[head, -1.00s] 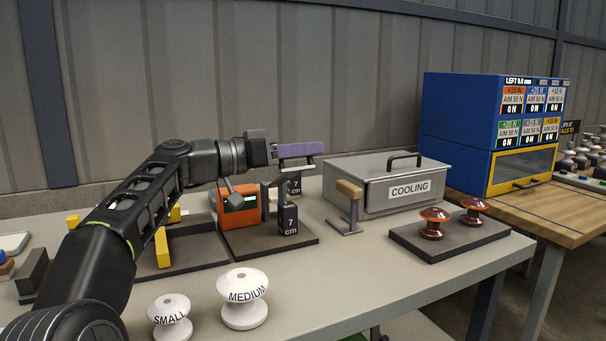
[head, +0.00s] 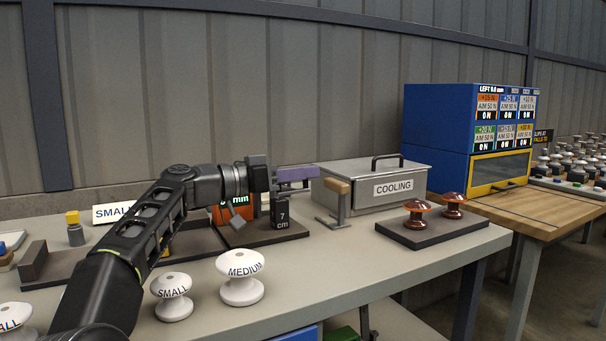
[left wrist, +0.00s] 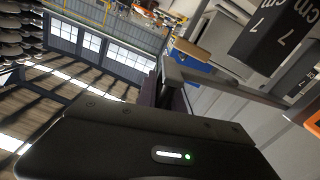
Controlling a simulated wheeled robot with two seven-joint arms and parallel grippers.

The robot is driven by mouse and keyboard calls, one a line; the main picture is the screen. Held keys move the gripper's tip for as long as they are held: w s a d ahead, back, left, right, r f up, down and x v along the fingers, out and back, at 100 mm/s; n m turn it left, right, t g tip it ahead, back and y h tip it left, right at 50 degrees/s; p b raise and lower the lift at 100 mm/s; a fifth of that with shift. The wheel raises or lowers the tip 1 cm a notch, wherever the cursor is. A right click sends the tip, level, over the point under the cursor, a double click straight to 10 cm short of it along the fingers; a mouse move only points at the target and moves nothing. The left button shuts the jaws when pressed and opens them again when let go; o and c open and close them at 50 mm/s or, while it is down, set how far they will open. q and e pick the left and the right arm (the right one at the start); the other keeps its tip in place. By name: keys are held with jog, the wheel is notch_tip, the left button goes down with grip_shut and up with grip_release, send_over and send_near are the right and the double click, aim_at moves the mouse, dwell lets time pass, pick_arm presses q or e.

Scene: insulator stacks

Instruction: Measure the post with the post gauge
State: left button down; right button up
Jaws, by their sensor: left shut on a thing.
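My left gripper (head: 274,181) is shut on a purple-handled tool (head: 296,174), which I take to be the post gauge; its lower part is partly hidden in the head view. In the left wrist view a grey bracket (left wrist: 215,82) extends from the gripper's end towards a black block marked 7 cm (left wrist: 272,38). This black 7 cm block also stands upright on a dark plate in the head view (head: 282,216), just below the gripper. I cannot tell which object is the post, or whether the tool touches the block. My right gripper is not in view.
An orange box with a green mm display (head: 219,215) is partly behind my arm. A tan-topped stand (head: 337,203) and the COOLING box (head: 394,188) are to the right. White SMALL (head: 173,297) and MEDIUM (head: 241,284) insulators stand in front. Brown insulators (head: 417,212) occupy another dark plate.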

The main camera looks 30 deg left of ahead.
pick_arm(q)
jog(key=c, duration=1.5)
grip_release()
jog(key=v, duration=0.7)
jog(key=shift+s+a, duration=0.25)
jog(key=shift+s, duration=0.1)
jog(key=shift+r, duration=0.15)
